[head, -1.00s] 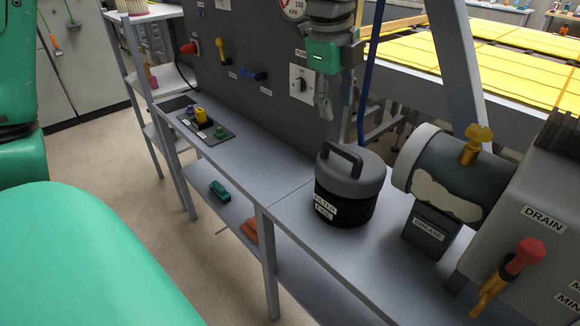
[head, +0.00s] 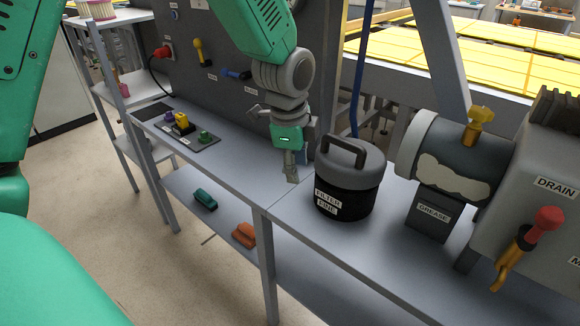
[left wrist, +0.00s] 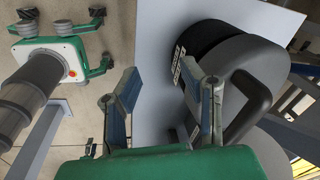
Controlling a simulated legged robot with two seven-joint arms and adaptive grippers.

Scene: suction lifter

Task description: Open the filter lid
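The filter canister (head: 345,203) stands upright on the grey bench, black with a "FILTER FINE" label. Its grey lid (head: 365,180) sits on top with a dark arched handle (head: 346,148). My left gripper (head: 290,172) points down just left of the canister, near lid height. In the left wrist view the left gripper (left wrist: 160,75) is open with nothing between its fingers. Its right finger overlaps the lid (left wrist: 262,60) and handle (left wrist: 245,112) in the picture; I cannot tell whether it touches. My right gripper is not in view.
Right of the canister stand a grease unit (head: 432,215) and a machine with a red-tipped drain lever (head: 545,222). A blue hose (head: 362,70) hangs behind. A small panel with colored knobs (head: 190,130) lies left on the bench. The bench between panel and canister is clear.

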